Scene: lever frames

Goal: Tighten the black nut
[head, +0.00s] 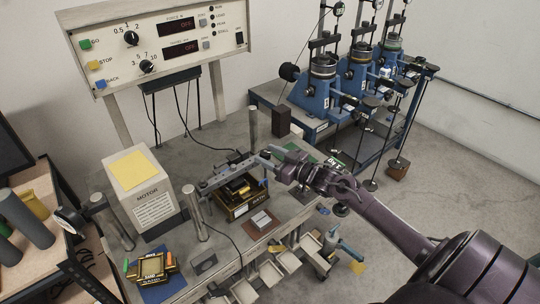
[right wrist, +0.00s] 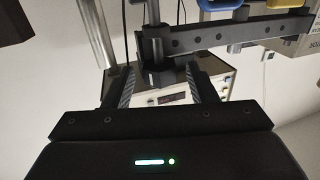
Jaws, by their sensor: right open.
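My right gripper (head: 272,157) reaches in from the right to the bar and posts above the bench; its jaws are open. In the right wrist view, the two fingers of this gripper (right wrist: 160,82) stand apart on either side of a dark block (right wrist: 154,74) at the end of a grey post. This block appears to be the black nut, but its shape is in shadow. I cannot tell whether the fingers touch it. A flat metal bar (head: 222,174) runs from a post to the gripper; in the wrist view the bar (right wrist: 230,33) extends right. The left gripper is not in view.
A box marked MOTOR (head: 151,200) stands left of the bar. A black and gold box (head: 240,205) sits under it. Upright metal posts (head: 194,212) rise from the bench. A control panel (head: 160,42) hangs behind. Blue lever frames (head: 318,98) stand at the back right.

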